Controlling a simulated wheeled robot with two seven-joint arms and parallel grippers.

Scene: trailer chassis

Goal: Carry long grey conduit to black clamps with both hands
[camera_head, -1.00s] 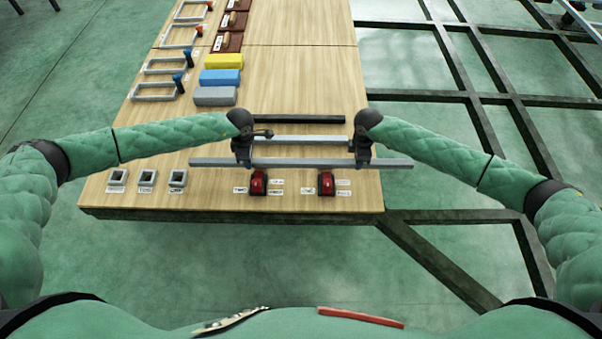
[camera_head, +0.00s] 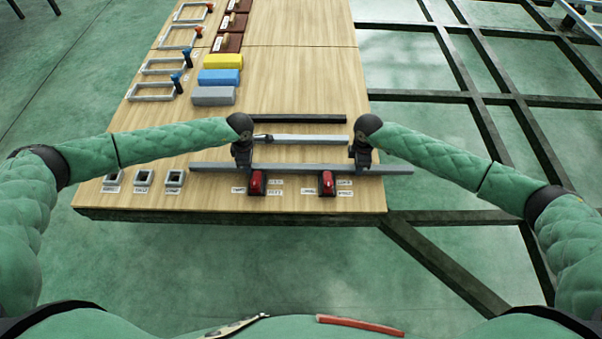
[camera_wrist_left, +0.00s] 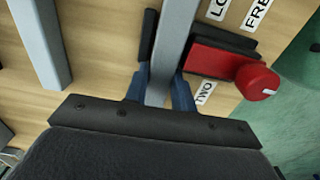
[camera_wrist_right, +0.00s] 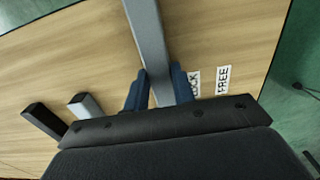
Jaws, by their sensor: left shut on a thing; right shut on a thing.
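The long grey conduit (camera_head: 300,168) lies left to right across the near part of the table. My left gripper (camera_head: 242,166) is shut on it left of its middle, and my right gripper (camera_head: 361,166) is shut on it toward its right end. The right end reaches past the table's edge. The conduit also runs between the fingers in the left wrist view (camera_wrist_left: 176,35) and the right wrist view (camera_wrist_right: 148,35). Two black clamps with red knobs (camera_head: 257,183) (camera_head: 327,183) are just in front of it; one shows beside the conduit in the left wrist view (camera_wrist_left: 222,60). Contact with them is unclear.
A shorter light grey bar (camera_head: 305,139) and a black bar (camera_head: 300,119) lie behind the conduit. Small square fittings (camera_head: 143,178) stand at the near left. Grey (camera_head: 213,96), blue (camera_head: 219,77) and yellow (camera_head: 223,61) blocks stand farther back. The table's middle right is clear.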

